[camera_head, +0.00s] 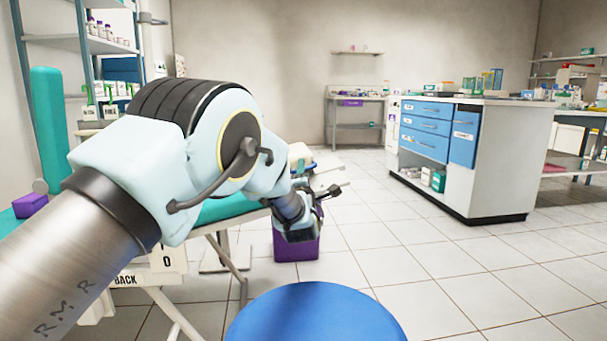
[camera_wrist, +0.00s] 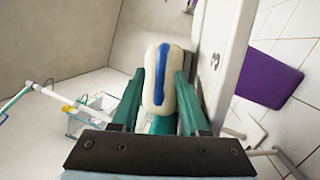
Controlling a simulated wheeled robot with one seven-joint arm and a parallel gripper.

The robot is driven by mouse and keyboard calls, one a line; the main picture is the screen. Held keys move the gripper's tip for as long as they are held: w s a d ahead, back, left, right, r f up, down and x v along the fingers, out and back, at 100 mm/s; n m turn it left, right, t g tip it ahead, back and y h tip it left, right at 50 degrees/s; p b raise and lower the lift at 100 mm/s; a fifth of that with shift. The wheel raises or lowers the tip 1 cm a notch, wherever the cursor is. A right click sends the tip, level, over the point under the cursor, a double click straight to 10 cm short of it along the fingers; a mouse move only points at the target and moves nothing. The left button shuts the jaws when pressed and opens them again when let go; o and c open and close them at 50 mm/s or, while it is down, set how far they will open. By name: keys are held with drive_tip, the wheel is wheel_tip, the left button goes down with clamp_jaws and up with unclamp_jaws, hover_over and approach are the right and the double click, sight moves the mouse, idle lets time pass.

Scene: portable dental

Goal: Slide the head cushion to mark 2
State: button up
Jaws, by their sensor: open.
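The head cushion (camera_wrist: 151,72) is cream with a blue stripe down its middle. In the wrist view it lies between the two green fingers of my gripper (camera_wrist: 159,75), which is open. One finger stands on each side, close to the cushion; I cannot tell whether they touch it. In the head view a cream block (camera_head: 299,152), probably the same cushion, shows at the far end of the teal couch (camera_head: 226,208), behind my gripper (camera_head: 328,192). My arm hides much of the couch. I cannot make out mark 2 in either view.
A purple bin (camera_head: 297,247) stands on the floor below my gripper. A blue round stool seat (camera_head: 315,315) is at the front. A white cabinet with blue drawers (camera_head: 455,155) stands to the right. A shelf unit (camera_head: 100,45) is at the left. Tiled floor between is clear.

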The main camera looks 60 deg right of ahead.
clamp_jaws()
drive_tip(key=shift+s, duration=0.1)
idle(1.2)
